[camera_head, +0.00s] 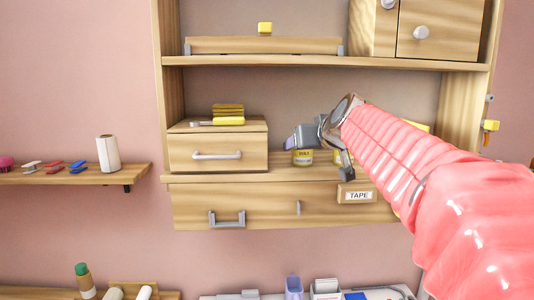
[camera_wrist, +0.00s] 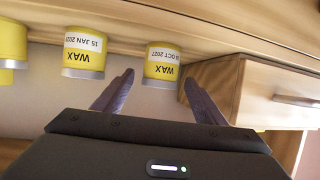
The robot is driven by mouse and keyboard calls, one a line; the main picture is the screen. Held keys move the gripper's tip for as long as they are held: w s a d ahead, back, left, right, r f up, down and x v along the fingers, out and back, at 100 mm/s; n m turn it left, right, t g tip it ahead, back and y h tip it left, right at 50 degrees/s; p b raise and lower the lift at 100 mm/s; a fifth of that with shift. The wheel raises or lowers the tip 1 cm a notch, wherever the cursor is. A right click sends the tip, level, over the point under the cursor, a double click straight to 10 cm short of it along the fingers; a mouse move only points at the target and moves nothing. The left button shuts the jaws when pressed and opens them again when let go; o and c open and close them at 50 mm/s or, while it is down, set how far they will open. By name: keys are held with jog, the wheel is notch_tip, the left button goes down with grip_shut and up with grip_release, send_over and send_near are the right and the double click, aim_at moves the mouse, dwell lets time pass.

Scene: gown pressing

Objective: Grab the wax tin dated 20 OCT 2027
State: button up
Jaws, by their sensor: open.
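In the wrist view, which looks upside down, a yellow wax tin (camera_wrist: 162,62) with a grey lid has a white label reading OCT 2027; its day is hard to read. A second yellow wax tin (camera_wrist: 85,54), labelled 15 JAN with the year unclear, is to its left. My gripper (camera_wrist: 158,88) is open and empty, its two dark fingers pointing at the OCT 2027 tin, which lies just beyond the fingertips.
A third yellow tin (camera_wrist: 10,45) is cut off at the wrist view's left edge. A small wooden drawer box (camera_head: 190,152) stands close beside the OCT 2027 tin. A TAPE label (camera_head: 359,195) is on the front below the shelf. The upper shelf (camera_head: 300,62) runs overhead.

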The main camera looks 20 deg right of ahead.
jog(key=shift+w+f, duration=0.1)
jog(key=shift+w, duration=0.3)
jog(key=c, duration=1.2)
